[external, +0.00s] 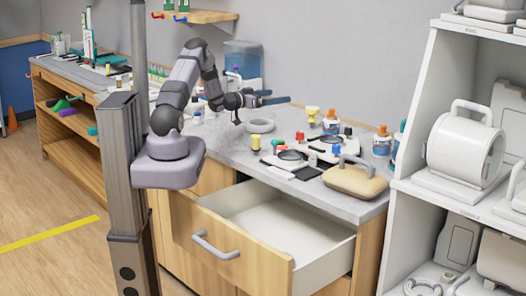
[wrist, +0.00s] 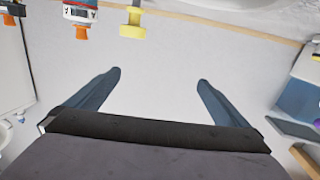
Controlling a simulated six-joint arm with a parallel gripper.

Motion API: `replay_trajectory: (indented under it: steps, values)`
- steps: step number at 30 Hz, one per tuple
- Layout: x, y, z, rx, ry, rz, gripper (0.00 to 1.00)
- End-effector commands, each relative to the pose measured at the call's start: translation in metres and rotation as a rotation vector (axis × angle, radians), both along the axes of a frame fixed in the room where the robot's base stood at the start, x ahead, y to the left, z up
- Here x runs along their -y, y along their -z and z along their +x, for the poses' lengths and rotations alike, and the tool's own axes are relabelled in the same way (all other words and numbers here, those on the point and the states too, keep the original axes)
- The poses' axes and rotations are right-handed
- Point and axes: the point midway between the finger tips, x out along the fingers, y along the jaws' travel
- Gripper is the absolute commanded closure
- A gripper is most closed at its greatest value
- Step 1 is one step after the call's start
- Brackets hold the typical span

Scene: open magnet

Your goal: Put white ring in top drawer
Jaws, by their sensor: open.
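My gripper (external: 268,97) is open and empty above the back of the grey counter. Its two fingers stand wide apart in the wrist view (wrist: 160,77), with nothing between them. The top drawer (external: 232,257) under the counter is pulled out, and its white inside looks empty. My gripper is above and behind it. A pale curved edge at the top of the wrist view is cut off.
A white shelf unit (external: 408,178) bounds the right. A blue-tinted container (external: 243,62) stands behind my gripper.

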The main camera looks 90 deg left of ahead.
Motion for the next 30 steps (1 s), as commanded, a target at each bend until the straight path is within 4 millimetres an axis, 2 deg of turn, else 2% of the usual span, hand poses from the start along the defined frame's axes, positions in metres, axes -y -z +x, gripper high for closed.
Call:
replay_trajectory:
  steps: [9, 12, 16, 23, 30]
  values:
    - [0.012, 0.043, -0.065, -0.191, 0.296, -0.023, 0.0]
    - [0.017, 0.058, -0.087, -0.254, 0.351, -0.049, 0.0]
    - [0.023, 0.072, -0.107, -0.312, 0.396, -0.074, 0.0]
    - [0.026, 0.079, -0.119, -0.346, 0.419, -0.091, 0.0]
    - [0.024, 0.087, -0.105, -0.347, 0.421, -0.089, 0.0]
